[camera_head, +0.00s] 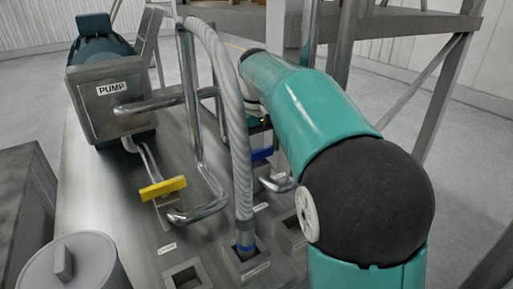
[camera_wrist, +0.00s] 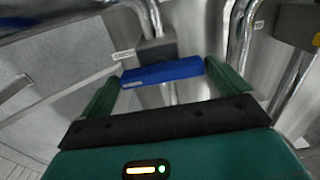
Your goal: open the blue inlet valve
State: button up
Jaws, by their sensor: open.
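The blue inlet valve handle (camera_wrist: 162,73) is a flat blue bar in the wrist view, in front of a grey valve body (camera_wrist: 157,48). My gripper (camera_wrist: 158,82) is open, with one green finger near each end of the blue bar. The bar appears to lie between the fingertips; whether they touch it cannot be told. In the head view a small part of the blue handle (camera_head: 262,155) shows beside my teal arm, which hides the rest and the gripper's fingers.
A yellow valve handle (camera_head: 163,188) sits left of the blue one, near bent metal pipes (camera_head: 205,170). A ribbed grey hose (camera_head: 238,135) rises close to my arm. The pump box (camera_head: 110,98) stands at the back left. Square sockets (camera_head: 186,276) are at the front.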

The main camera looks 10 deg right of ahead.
jog(key=shift+w+f, duration=0.15)
jog(key=shift+w, duration=0.15)
jog(key=shift+s+r, duration=0.25)
jog(key=shift+s, duration=0.35)
jog(key=shift+c, duration=0.9)
jog(key=shift+w+f, duration=0.15)
jog(key=shift+w, duration=0.2)
jog(key=c, duration=0.3)
jog(key=shift+c, duration=1.1)
jog(key=shift+s, duration=0.1)
